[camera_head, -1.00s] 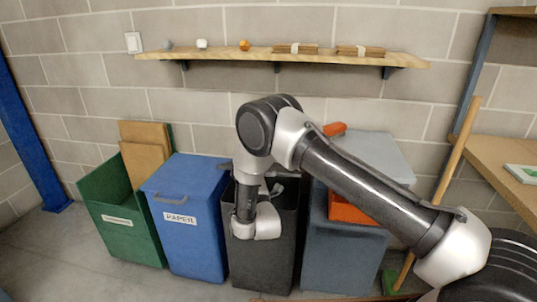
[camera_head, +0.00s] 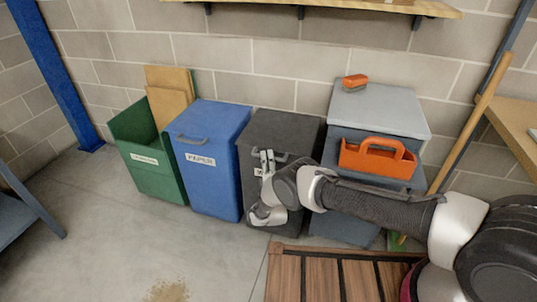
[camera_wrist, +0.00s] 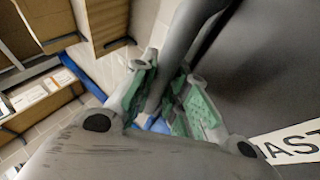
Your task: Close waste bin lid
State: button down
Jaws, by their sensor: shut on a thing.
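The waste bin (camera_head: 246,190) is dark grey and stands between the blue paper bin and the grey cabinet. Its lid (camera_head: 287,128) lies down over the opening, with no gap that I can make out. My gripper (camera_head: 267,160) is at the front edge of the lid, by its grey handle (camera_head: 283,157). In the wrist view, my gripper's green-padded fingers (camera_wrist: 166,92) are shut on the grey bar of the handle (camera_wrist: 184,45). Part of the bin's label (camera_wrist: 290,147) shows at the right there. My wrist hides much of the bin's front.
A blue paper bin (camera_head: 211,175) and an open green bin (camera_head: 150,165) holding cardboard stand left. A grey cabinet (camera_head: 380,108) with an orange caddy (camera_head: 376,158) stands right. A wooden slatted pallet (camera_head: 330,280) lies in front.

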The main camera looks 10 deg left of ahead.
jog(key=shift+f, duration=0.4)
jog(key=c, duration=1.4)
grip_release()
jog(key=shift+f, duration=0.1)
jog(key=v, duration=1.2)
